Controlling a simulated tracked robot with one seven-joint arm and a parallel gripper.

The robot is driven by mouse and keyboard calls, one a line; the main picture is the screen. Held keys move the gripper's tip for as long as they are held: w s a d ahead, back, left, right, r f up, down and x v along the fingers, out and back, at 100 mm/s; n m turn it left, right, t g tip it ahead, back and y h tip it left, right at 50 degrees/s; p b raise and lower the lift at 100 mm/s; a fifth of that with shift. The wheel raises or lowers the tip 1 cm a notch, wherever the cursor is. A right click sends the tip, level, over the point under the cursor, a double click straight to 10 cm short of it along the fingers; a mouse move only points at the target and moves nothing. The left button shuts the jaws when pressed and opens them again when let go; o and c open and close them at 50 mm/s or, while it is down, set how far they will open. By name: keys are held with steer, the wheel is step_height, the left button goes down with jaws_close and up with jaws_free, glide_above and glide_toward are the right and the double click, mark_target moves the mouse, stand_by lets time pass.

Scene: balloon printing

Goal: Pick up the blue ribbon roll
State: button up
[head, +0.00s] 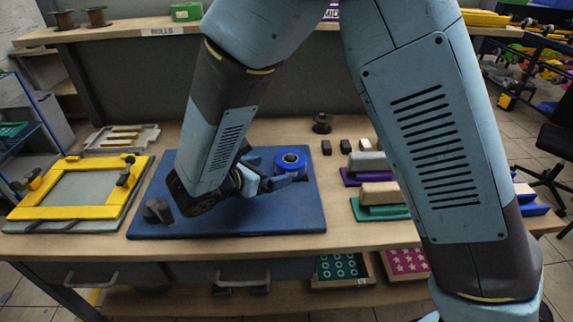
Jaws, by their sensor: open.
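The blue ribbon roll (290,160) lies on the blue mat (240,222), near the mat's back right part. It has a bright blue rim and a lighter core with a dark hole. My gripper (279,178) is low over the mat, its fingers pointing right toward the roll. The fingers are open, at the roll's near left side. I cannot tell whether they touch the roll. My arm hides part of the mat and the gripper's base.
Purple (352,177) and green (366,212) squeegees lie to the right. A dark grey object (157,211) is at the mat's front left. A raised shelf (130,32) runs behind.

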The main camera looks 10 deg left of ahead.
mark_target(280, 167)
steer(key=shift+x, duration=4.05)
steer(key=shift+a+r, duration=0.1)
steer(key=shift+r, duration=0.05)
steer(key=shift+c, duration=0.4)
steer(key=c, duration=0.6)
steer(key=shift+c, duration=0.2)
